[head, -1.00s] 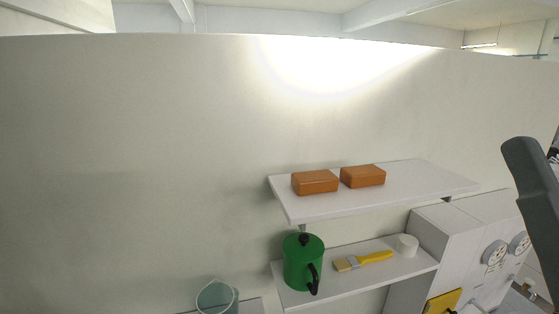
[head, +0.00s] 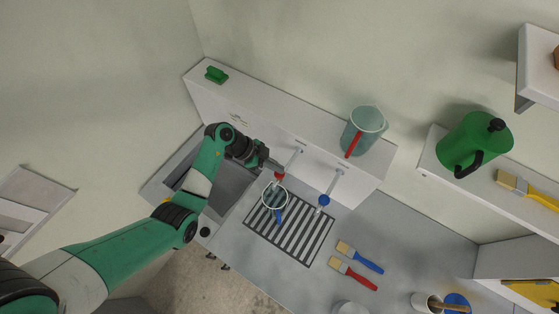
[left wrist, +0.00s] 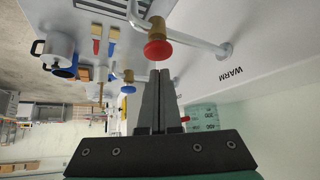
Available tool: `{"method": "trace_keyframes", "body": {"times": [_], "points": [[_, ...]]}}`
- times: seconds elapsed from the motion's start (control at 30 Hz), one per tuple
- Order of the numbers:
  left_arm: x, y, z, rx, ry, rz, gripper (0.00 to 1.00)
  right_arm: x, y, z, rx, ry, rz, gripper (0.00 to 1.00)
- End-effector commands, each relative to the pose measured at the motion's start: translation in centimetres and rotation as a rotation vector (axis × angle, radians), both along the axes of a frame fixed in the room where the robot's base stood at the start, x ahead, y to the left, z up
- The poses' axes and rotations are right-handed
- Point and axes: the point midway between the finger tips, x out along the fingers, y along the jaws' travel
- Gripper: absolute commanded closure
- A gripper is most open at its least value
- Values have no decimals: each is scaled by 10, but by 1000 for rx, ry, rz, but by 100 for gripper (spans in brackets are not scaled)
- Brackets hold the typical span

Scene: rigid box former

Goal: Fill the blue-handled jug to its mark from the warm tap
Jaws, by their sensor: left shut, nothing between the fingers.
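The clear jug with a blue handle (head: 275,197) stands on the striped drain grate (head: 291,236), beneath the tap with a red knob (head: 280,176). Its mark and any water in it are too small to make out. My left gripper (head: 279,167) is shut and empty, its tips close beside the red knob. In the left wrist view the shut fingers (left wrist: 157,74) point at the red knob (left wrist: 158,50), and the wall beside that tap reads WARM (left wrist: 230,75). I cannot tell whether they touch the knob. The second tap has a blue knob (head: 324,201). My right gripper is out of view.
A jug with a red handle (head: 366,124) and a green block (head: 216,75) stand on the ledge above the taps. A sink (head: 222,188) lies left of the grate. Two brushes (head: 360,257) (head: 352,273) lie to the right. A green canister (head: 473,142) sits on a shelf.

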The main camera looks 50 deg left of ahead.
Motion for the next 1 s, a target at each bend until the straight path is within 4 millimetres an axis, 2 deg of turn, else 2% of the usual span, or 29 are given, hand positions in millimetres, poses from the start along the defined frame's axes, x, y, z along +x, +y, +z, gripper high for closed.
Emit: {"method": "trace_keyframes", "body": {"times": [0.27, 0.87, 1.0], "points": [[0, 0, -1, 0, 0, 0, 100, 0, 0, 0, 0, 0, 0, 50], [0, 0, -24, -1, 1, 0, 100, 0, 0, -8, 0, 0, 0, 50], [0, 0, -23, 0, 0, 0, 100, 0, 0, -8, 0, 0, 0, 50]]}}
